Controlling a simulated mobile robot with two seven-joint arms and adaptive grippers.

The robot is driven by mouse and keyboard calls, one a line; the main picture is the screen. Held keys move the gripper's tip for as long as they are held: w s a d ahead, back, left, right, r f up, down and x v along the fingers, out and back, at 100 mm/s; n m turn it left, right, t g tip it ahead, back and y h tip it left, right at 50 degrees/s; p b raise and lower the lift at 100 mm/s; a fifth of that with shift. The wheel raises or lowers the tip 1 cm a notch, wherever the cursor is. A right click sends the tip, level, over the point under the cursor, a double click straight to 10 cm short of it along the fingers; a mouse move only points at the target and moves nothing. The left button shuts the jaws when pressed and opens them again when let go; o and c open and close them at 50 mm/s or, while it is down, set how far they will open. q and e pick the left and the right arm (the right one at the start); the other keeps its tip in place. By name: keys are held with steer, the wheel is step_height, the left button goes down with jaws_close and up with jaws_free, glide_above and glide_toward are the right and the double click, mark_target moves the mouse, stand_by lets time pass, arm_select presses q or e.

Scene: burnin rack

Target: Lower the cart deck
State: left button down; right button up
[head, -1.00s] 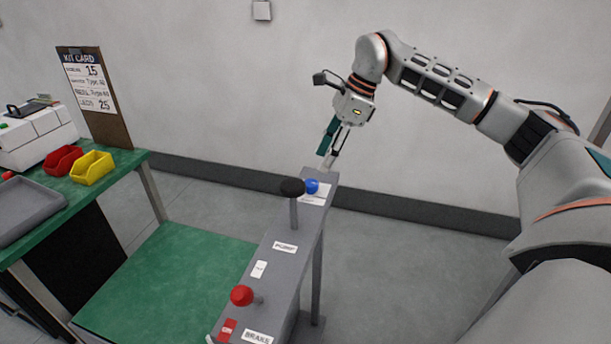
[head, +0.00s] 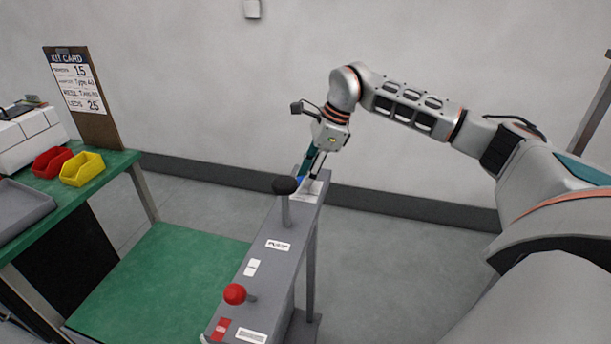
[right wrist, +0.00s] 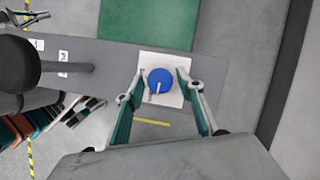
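The cart's green deck (head: 160,275) lies low beside a grey control rail (head: 262,272). A blue knob (right wrist: 160,80) sits on a white label plate (right wrist: 147,60) at the rail's far end. My right gripper (right wrist: 162,88) is open, with one finger on each side of the blue knob. In the head view, the right gripper (head: 310,182) points down over the knob and mostly hides it. I cannot tell whether the fingers touch it. The black-topped pump lever (head: 285,186) stands upright just nearer on the rail. My left gripper is out of view.
A red brake knob (head: 235,294) is at the rail's near end. At left, a green-topped bench (head: 110,163) carries a red bin (head: 53,162), a yellow bin (head: 82,170), a grey tray (head: 22,212) and a kit card (head: 75,83). The floor right of the rail is clear.

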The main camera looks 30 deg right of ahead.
steer(key=c, duration=0.7)
steer(key=shift+o, duration=0.4)
steer(key=shift+m, duration=0.3)
steer(key=shift+s+a+m+t+h+p, duration=0.1)
steer(key=shift+m+t+h+p, duration=0.3)
steer(key=shift+m, duration=0.4)
steer(key=m, duration=0.3)
steer(key=shift+a+m+t+h+p, duration=0.1)
steer(key=shift+m+t+h+p, duration=0.2)
steer(key=shift+t+h+p, duration=0.1)
steer(key=m+h, duration=0.1)
steer(key=m, duration=0.2)
steer(key=m+h, duration=0.1)
steer(key=m, duration=0.2)
steer(key=shift+a+t, duration=0.15)
steer(key=shift+t, duration=0.25)
steer(key=m+h, duration=0.1)
steer(key=m, duration=0.1)
steer(key=m+h, duration=0.1)
steer(key=m, duration=0.2)
steer(key=shift+a+m+g, duration=0.1)
steer(key=shift+m+g, duration=0.2)
